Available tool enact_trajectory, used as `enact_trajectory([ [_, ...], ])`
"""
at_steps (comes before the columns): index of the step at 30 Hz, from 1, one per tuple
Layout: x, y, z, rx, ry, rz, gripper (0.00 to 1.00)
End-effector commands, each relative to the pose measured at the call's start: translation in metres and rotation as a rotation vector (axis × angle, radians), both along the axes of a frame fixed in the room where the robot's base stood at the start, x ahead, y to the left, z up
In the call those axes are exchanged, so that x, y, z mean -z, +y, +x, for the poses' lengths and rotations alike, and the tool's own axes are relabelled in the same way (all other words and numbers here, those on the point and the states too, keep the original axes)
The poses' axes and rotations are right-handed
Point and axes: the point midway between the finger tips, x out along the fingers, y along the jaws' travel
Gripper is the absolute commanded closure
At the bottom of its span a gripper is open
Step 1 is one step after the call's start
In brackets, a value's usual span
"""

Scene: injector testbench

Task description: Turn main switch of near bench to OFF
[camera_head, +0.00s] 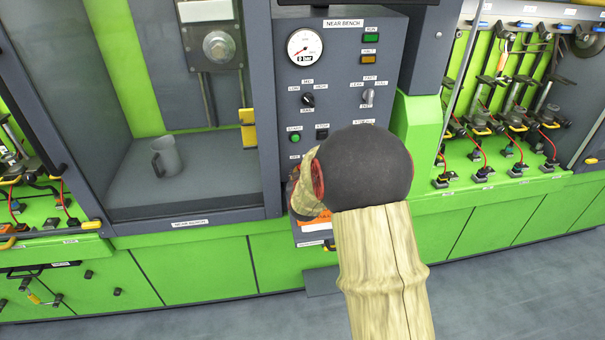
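The near bench control panel (340,55) stands in the middle of the head view under the sign NEAR BENCH. My arm (380,260) reaches up in front of its lower part. Its dark round joint and a mottled link hide much of the panel there. A bit of orange plate (316,218) shows below the link; I cannot tell whether it belongs to the main switch. The switch itself and its position cannot be made out. My gripper's fingers are hidden behind my arm, so their distance from the panel does not show.
The panel's upper part holds a pressure gauge (305,47), a left knob (307,100), a right knob (368,97) and a green start button (295,138). Left is a bay with a grey jug (165,157). Right is a rack of injectors with red cables (510,146). Grey floor lies in front.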

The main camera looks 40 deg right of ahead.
Motion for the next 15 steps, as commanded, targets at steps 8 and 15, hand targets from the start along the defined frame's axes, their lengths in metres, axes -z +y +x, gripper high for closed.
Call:
enact_trajectory([
  [8,-0.004,0.007,-0.007,-0.001,-0.001,0.000,0.70],
  [15,-0.019,0.031,-0.036,-0.002,-0.002,0.000,0.70],
])
